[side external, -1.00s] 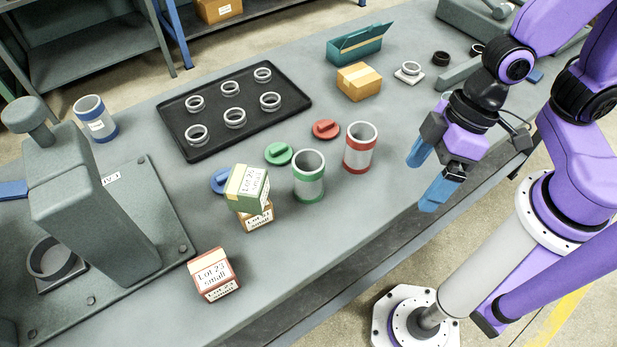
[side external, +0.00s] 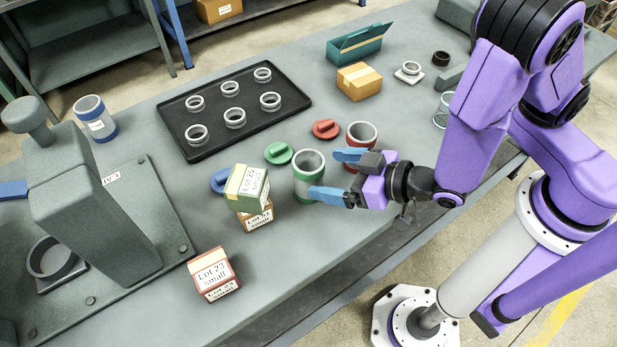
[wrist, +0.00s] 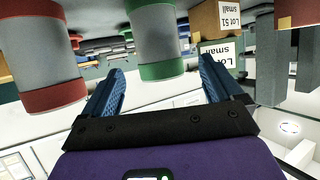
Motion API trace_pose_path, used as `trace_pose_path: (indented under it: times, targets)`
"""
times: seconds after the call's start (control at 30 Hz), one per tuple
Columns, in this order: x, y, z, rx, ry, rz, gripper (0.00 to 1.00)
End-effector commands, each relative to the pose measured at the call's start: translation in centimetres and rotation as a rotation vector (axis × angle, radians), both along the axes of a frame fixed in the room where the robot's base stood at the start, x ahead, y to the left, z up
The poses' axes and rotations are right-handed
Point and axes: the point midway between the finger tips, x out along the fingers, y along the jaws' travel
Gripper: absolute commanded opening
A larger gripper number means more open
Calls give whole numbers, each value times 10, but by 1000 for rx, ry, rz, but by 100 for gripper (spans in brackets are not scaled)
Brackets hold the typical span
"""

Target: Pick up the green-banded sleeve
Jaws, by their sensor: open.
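The green-banded sleeve (side external: 309,177) is a grey open-topped cylinder with green bands, upright on the table. My gripper (side external: 336,174) is open, level with the sleeve and at its right, with its blue fingers pointing toward it. In the wrist view the sleeve (wrist: 156,45) appears ahead of the gap between my fingers (wrist: 160,88), and the view is turned upside down. I see nothing between the fingers. Whether a finger touches the sleeve cannot be told from these views.
A red-banded sleeve (side external: 362,134) stands close behind my far finger; it is at left in the wrist view (wrist: 42,55). A green-and-yellow box (side external: 247,187) sits on a Lot 51 box (side external: 257,218) left of the green sleeve. A black tray (side external: 190,148) holds several rings.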

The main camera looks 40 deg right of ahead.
Motion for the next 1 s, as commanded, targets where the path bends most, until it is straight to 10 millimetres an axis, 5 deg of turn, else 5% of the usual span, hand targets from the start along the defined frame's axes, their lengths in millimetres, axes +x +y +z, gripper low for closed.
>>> trace_pose_path:
  times: [0.7,1.0]
  targets:
    - [60,30,-26,4,-24,-4,93]
    - [63,31,-27,3,-23,-1,93]
